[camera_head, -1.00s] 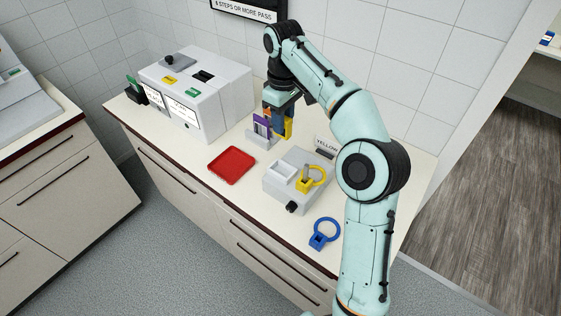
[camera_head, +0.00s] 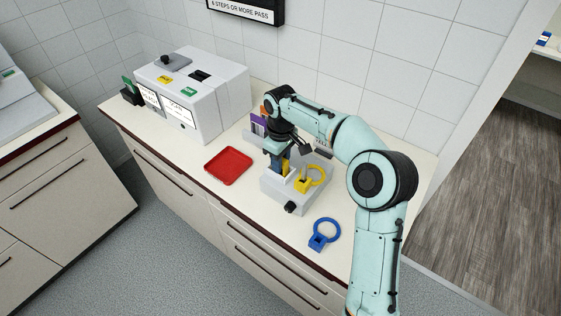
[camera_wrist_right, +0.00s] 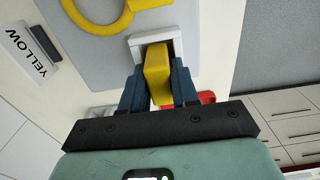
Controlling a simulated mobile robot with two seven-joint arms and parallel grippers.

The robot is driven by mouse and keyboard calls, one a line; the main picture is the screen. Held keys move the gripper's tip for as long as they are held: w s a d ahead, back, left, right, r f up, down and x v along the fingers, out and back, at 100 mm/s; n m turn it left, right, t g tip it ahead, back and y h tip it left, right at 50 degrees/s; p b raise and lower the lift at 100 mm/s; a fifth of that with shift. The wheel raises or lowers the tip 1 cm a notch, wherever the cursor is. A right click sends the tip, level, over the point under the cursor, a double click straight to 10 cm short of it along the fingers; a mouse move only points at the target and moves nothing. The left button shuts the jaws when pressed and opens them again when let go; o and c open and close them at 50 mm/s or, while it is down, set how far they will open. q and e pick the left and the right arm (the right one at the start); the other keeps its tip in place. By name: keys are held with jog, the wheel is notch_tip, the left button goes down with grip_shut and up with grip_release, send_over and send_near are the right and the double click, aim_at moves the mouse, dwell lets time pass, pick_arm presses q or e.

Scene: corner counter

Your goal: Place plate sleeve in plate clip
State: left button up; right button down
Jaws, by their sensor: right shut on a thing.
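My right gripper (camera_head: 277,166) is shut on a yellow plate sleeve (camera_wrist_right: 157,72), with a dark blue finger on each side of it. The gripper points down over the grey base block (camera_head: 268,186). The white plate clip (camera_wrist_right: 143,42) on this block is right at the sleeve's lower end; in the head view the clip (camera_head: 288,176) is partly hidden by the gripper. The sleeve's end overlaps the clip's opening in the wrist view. I cannot tell how deep it sits. My left gripper is not in view.
A blue ring tool (camera_head: 322,236) lies in front. A red tray (camera_head: 229,165) is at left, a purple sleeve (camera_head: 258,125) behind, a white machine (camera_head: 195,95) at back left. A YELLOW sign (camera_wrist_right: 28,50) stands near.

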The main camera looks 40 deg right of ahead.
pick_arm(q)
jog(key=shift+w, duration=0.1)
pick_arm(e)
jog(key=shift+w, duration=0.15)
jog(key=shift+f, duration=0.2)
jog(key=c, duration=0.8)
grip_release()
jog(key=shift+c, duration=0.2)
jog(key=shift+r, duration=0.1)
pick_arm(q)
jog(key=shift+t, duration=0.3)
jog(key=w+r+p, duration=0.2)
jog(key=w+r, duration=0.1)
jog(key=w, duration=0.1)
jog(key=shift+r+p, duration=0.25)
jog(key=shift+p, duration=0.05)
pick_arm(e)
notch_tip(320, 180, up, 12)
jog(key=shift+r, duration=0.15)
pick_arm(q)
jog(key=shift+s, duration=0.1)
